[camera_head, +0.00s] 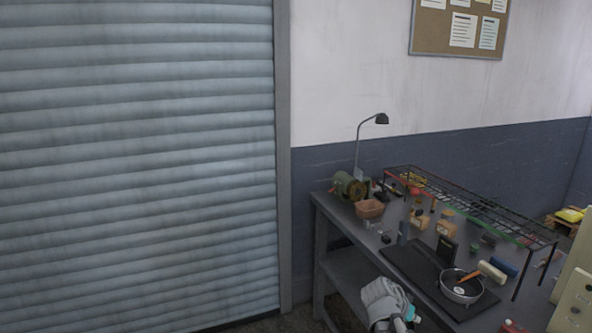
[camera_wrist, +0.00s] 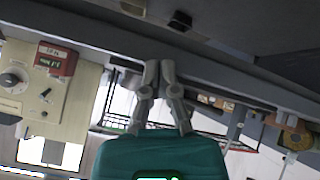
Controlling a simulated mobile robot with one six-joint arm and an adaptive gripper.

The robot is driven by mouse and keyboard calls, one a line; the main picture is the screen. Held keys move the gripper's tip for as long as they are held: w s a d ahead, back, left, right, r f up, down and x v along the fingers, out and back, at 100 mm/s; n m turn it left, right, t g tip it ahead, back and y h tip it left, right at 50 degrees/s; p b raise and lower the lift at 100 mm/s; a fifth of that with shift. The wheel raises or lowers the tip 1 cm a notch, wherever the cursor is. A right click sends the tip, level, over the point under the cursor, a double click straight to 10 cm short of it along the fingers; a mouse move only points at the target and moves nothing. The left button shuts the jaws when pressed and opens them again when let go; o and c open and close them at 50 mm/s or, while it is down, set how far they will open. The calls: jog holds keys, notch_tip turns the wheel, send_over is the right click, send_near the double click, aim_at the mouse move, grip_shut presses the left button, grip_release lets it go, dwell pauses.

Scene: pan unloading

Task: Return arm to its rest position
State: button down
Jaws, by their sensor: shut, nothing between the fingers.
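My gripper (camera_wrist: 160,66) shows in the wrist view with its two grey fingers together at the tips, shut and empty. The teal body behind the fingers fills the lower middle of that view. In the head view, my folded grey arm with its teal part is low beside the front edge of the workbench (camera_head: 332,213). The fingertips are hard to make out there. A pan (camera_head: 451,291) stands on a dark mat (camera_head: 408,262) on the bench, to the right of my arm and apart from it. A brown-handled utensil (camera_head: 469,276) lies across the pan.
A wire rack (camera_head: 480,208) stands along the back of the bench. A small basket (camera_head: 369,209), a lamp (camera_head: 358,145) and several blocks are on the top. A grey shutter (camera_head: 140,160) fills the left. A cream panel with knobs (camera_wrist: 45,85) is left in the wrist view.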

jog(key=s+a+n+g+y+p, duration=0.1)
jog(key=s+a+n+y+p, duration=0.1)
jog(key=s+a+n+y, duration=0.2)
jog(key=s+a+n+g+y+p, duration=0.2)
jog(key=s+a+n+y, duration=0.2)
jog(key=a, duration=0.7)
jog(key=shift+a+f+n+y, duration=0.3)
jog(key=shift+f+n, duration=0.1)
jog(key=shift+n, duration=0.2)
